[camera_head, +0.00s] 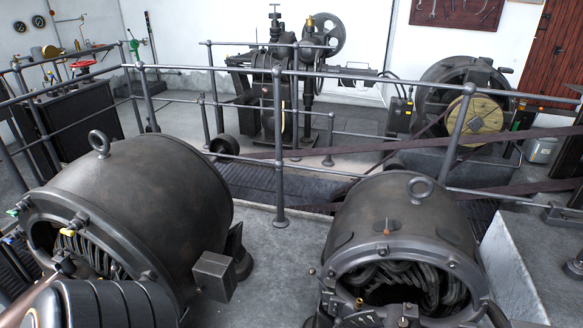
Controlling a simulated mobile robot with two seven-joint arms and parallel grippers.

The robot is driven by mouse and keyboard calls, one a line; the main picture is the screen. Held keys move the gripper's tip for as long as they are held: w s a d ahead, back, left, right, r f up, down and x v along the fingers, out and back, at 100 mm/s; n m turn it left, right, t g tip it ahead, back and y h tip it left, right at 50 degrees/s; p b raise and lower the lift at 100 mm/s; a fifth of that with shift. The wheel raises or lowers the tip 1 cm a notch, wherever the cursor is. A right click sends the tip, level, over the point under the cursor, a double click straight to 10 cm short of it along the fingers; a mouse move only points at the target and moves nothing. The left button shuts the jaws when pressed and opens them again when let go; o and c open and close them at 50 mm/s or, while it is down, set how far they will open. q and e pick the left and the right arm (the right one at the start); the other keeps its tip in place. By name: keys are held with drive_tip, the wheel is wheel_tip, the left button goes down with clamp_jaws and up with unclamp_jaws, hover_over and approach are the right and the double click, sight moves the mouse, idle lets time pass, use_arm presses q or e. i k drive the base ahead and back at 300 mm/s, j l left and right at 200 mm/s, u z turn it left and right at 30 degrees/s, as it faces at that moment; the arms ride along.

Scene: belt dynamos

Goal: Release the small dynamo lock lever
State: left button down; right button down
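The smaller dynamo (405,215), a dark cylinder with a lifting ring (420,188) on top, stands at the lower right with its open end toward me. A small rust-orange fitting (387,231) sits on its upper front casing. A small yellow-tipped part (359,303) shows at the lower left of its opening. I cannot tell which part, if any, is the lock lever. The lower end of this dynamo is cut off by the picture's bottom edge. A larger dynamo (150,190) stands at the left. Neither of my grippers is in view.
Grey metal railings (279,140) run behind both dynamos. A grey box (214,276) juts from the larger dynamo's right side. Bare floor (270,265) lies between the dynamos. A pale block (520,265) stands close to the smaller dynamo's right. Belts (340,153) run beyond the railing.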

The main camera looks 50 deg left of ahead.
sight(312, 272)
drive_tip(key=j, duration=1.95)
drive_tip(key=i, duration=0.05)
